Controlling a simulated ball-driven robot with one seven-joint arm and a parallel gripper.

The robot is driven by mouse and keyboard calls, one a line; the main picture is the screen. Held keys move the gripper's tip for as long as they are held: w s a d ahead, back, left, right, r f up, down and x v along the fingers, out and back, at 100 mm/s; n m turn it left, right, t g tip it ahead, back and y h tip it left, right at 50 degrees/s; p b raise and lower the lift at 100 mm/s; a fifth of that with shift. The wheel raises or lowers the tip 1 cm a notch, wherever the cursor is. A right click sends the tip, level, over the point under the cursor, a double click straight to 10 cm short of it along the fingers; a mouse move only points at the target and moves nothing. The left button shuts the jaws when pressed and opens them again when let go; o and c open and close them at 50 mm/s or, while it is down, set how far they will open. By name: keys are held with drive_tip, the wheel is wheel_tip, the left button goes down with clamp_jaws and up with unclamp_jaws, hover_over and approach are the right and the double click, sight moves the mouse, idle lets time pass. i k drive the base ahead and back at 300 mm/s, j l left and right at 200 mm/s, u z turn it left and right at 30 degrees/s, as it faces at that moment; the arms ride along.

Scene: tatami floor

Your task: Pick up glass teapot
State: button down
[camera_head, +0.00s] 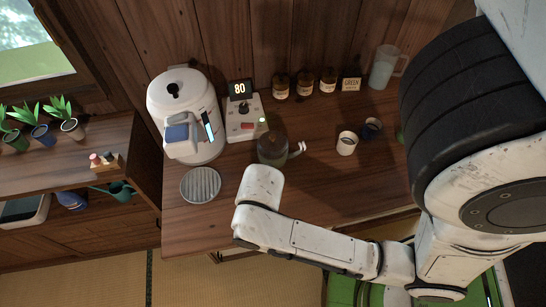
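The glass teapot (272,149) stands on the wooden counter, right of the white water boiler. It looks dark and see-through, with a pale handle or spout on its right side. My white arm reaches in from the right, and its end link lies just in front of the teapot, overlapping its lower part in the picture. My gripper's fingers are hidden behind or beneath that link, so I cannot see whether they are open, shut or touching the teapot.
A white water boiler (181,104) and a device reading 80 (243,118) stand left of the teapot. A round slatted tray (201,185) lies at front left. Two cups, a white one (347,143) and a dark one (372,128), stand right. Jars and a pitcher (383,68) line the back.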

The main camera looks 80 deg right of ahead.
sight(278, 163)
drive_tip(key=k+j, duration=0.2)
drive_tip(key=k, duration=0.15)
drive_tip(key=k+j, duration=0.2)
drive_tip(key=k, duration=0.15)
drive_tip(key=k+j+z, duration=0.1)
drive_tip(key=z, duration=0.3)
drive_tip(key=k+z, duration=0.55)
drive_tip(key=z, duration=0.8)
